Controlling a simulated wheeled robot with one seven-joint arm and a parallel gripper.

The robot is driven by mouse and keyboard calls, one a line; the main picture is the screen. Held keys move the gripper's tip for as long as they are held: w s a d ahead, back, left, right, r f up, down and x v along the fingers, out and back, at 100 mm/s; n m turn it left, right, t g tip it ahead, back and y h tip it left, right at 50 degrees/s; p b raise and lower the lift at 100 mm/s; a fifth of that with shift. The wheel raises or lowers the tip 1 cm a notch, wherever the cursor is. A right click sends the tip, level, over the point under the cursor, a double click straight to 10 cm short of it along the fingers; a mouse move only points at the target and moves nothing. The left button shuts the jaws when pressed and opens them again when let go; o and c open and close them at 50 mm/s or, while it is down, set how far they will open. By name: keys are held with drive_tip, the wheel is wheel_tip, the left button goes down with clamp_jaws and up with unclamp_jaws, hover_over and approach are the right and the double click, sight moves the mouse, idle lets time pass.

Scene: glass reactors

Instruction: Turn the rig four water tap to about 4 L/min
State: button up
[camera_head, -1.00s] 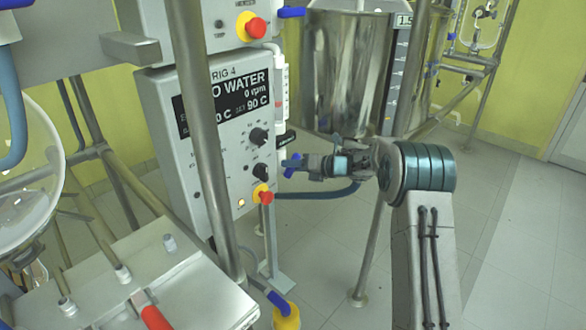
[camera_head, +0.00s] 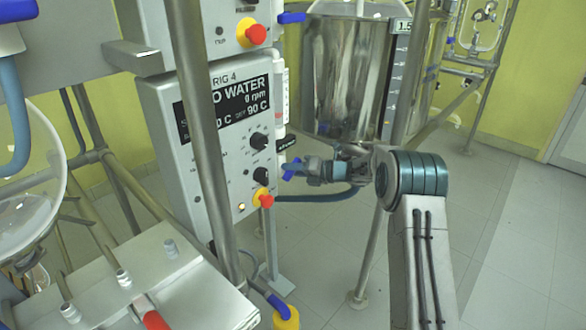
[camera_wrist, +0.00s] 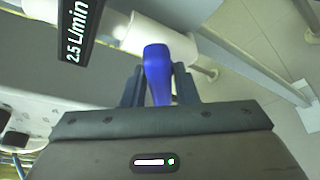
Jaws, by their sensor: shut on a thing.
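The rig four water tap has a blue handle (camera_wrist: 157,70), seen between my two dark fingers in the wrist view. My gripper (camera_wrist: 158,85) is shut on that handle. In the head view the blue handle (camera_head: 291,170) shows at the right side of the RIG 4 control box (camera_head: 172,135), with my gripper (camera_head: 300,169) around it from the right. The fingers partly hide the handle there. A black flow readout (camera_wrist: 77,30) in the wrist view reads 2.5 L/min. The box display (camera_head: 228,102) shows "O WATER", its left part hidden by a pole.
A metal pole (camera_head: 205,130) stands in front of the box. A steel vessel (camera_head: 345,75) stands behind my arm. Open floor (camera_head: 510,230) lies at right.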

idle(0.3)
drive_tip(key=o, duration=0.8)
drive_tip(key=shift+o, duration=0.2)
drive_tip(key=shift+d, duration=0.1)
drive_tip(key=p+v, duration=0.2)
drive_tip(key=v, duration=1)
drive_tip(key=shift+f, duration=0.1)
